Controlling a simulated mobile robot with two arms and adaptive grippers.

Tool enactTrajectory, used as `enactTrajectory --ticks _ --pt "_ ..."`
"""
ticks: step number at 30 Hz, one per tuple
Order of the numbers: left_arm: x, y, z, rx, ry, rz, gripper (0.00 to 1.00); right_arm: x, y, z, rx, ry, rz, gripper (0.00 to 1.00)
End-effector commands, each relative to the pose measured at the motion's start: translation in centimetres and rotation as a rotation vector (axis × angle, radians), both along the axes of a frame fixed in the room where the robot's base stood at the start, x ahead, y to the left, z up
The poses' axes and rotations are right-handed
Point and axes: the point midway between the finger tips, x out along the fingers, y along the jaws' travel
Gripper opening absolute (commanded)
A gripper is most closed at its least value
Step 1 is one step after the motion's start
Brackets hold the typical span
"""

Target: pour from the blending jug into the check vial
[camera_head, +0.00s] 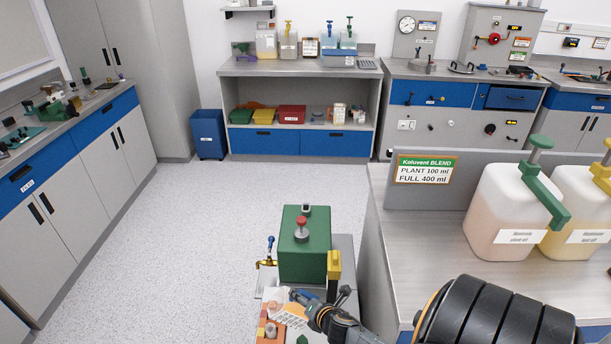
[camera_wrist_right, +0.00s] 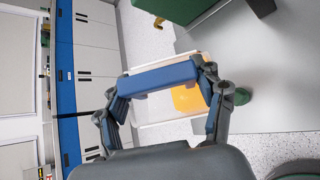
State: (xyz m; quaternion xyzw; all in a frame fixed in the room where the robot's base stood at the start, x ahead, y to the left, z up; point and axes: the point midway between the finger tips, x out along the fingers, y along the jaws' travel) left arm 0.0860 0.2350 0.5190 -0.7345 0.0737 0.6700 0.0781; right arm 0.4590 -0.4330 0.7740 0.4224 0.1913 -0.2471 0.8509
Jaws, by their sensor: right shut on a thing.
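My right gripper (camera_wrist_right: 160,92) is shut on the blue handle (camera_wrist_right: 158,78) of a clear, pale-walled vessel, which looks like the blending jug (camera_wrist_right: 150,135). Orange-yellow liquid (camera_wrist_right: 187,98) shows inside it, beyond the handle. In the head view my right gripper (camera_head: 311,305) is low in the middle, in front of the green tank; the jug is hard to make out there. I cannot pick out the check vial in either view. My left gripper is not in view.
A green tank (camera_head: 303,248) with a brass tap (camera_head: 266,263) stands just beyond the gripper, a yellow-topped post (camera_head: 334,265) beside it. At right, a bench holds two large jerrycans (camera_head: 505,205) and a Koluvent BLEND sign (camera_head: 424,170). The floor (camera_head: 200,235) at left is clear.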

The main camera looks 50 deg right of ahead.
Motion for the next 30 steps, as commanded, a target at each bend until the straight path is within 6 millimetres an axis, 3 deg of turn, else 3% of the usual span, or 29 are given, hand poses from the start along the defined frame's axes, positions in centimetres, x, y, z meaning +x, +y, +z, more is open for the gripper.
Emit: enactTrajectory --ticks 30 --pt "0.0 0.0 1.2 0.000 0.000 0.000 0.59 0.4 0.3 0.3 -0.042 0.044 0.000 0.05"
